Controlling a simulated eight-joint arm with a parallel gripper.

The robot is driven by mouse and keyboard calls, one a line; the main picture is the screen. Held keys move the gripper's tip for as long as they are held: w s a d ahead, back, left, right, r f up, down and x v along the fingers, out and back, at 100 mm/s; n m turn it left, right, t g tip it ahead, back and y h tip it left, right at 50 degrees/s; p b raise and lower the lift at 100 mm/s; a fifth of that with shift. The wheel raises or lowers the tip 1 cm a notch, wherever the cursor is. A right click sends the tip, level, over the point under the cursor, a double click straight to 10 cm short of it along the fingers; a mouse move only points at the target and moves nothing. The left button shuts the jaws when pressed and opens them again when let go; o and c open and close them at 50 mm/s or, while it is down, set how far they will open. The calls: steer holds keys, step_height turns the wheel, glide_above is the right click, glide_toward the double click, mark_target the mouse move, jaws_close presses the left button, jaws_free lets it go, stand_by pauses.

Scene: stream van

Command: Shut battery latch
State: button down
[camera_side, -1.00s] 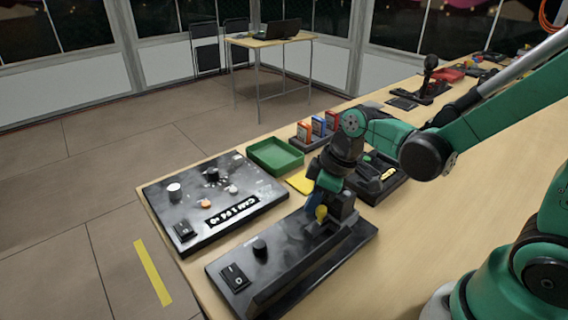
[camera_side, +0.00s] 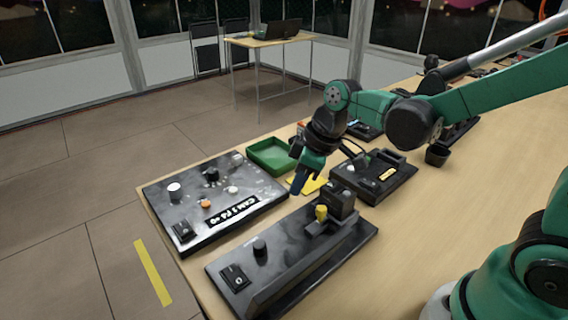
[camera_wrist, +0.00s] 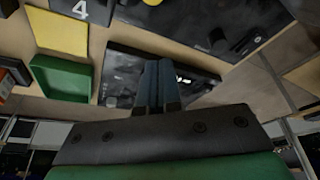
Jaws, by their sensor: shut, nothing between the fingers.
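I cannot make out for certain which part is the battery latch. A black unit (camera_side: 372,178) with a raised block and a yellow label (camera_side: 388,174) stands right of my gripper in the side view. The front black panel (camera_side: 285,225) carries a yellow knob (camera_side: 321,213) on a dark block, a round knob and a rocker switch. My gripper (camera_side: 298,186) is shut and empty, pointing down above the area between the two panels and beside the yellow pad. In the wrist view its fingers (camera_wrist: 157,85) lie together with nothing between them.
A panel with knobs, a switch and a text strip (camera_side: 233,213) lies at left. A green tray (camera_side: 275,155) and a yellow pad (camera_side: 309,184) sit behind; both show in the wrist view, the tray (camera_wrist: 62,78) and the pad (camera_wrist: 60,33). Bare table lies right of the front panel.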

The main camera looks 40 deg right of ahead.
steer(key=v, duration=0.6)
steer(key=shift+r, duration=0.15)
steer(key=shift+s+d, duration=0.1)
steer(key=shift+s, duration=0.1)
steer(key=shift+s+d+f+m+t+h, duration=0.2)
steer(key=shift+s+d+m+t+h, duration=0.2)
steer(key=shift+s+m+t, duration=0.55)
steer(key=shift+s+d+f+m+t+h, duration=0.2)
steer(key=shift+s+d+m+t+h, duration=0.2)
steer(key=shift+m, duration=1.05)
steer(key=shift+s+d+f+m+t+h, duration=0.2)
steer(key=shift+s+d+m+t+h, duration=0.15)
steer(key=shift+s+m+t, duration=0.65)
